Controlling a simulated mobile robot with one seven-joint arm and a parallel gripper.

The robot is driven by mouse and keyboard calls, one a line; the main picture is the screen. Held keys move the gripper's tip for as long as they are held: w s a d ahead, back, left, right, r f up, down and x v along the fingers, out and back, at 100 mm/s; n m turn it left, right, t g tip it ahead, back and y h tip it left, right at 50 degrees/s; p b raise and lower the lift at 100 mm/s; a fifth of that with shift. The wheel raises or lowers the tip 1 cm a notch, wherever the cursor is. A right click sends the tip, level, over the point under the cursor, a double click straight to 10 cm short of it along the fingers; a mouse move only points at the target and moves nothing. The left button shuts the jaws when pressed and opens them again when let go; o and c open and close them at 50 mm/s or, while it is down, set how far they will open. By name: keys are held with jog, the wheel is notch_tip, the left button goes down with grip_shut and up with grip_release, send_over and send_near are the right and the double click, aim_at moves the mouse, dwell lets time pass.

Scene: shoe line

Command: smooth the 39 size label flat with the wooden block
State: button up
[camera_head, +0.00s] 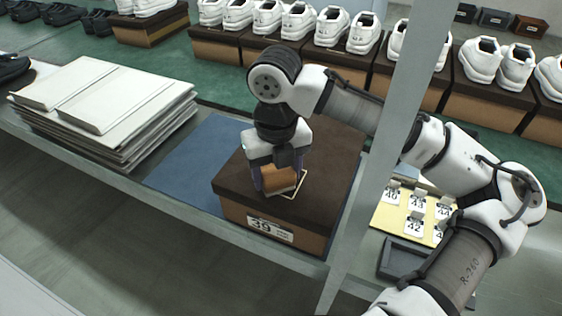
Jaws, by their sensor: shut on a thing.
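A brown shoe box (330,165) with a dark lid sits on the bench. My gripper (277,181) points down over the front part of the lid and is shut on the wooden block (279,179). The block is above and behind the label, apart from it. I cannot tell whether the block touches the lid. A thin pale outline shows on the lid beside the block.
A blue mat (190,165) lies under and left of the box. A stack of white sheets (105,110) is at the left. A grey post (385,170) stands right of the box. A yellow sheet of size labels (395,218) and a dark tray (403,258) lie beyond it.

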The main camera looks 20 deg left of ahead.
jog(key=shift+s, duration=0.85)
jog(key=shift+f+p, duration=0.1)
jog(key=shift+p, duration=0.2)
jog(key=shift+w, duration=2)
notch_tip(320, 180, up, 6)
jog(key=p, duration=0.6)
notch_tip(320, 180, up, 3)
jog(key=p, duration=0.3)
jog(key=shift+p, duration=0.3)
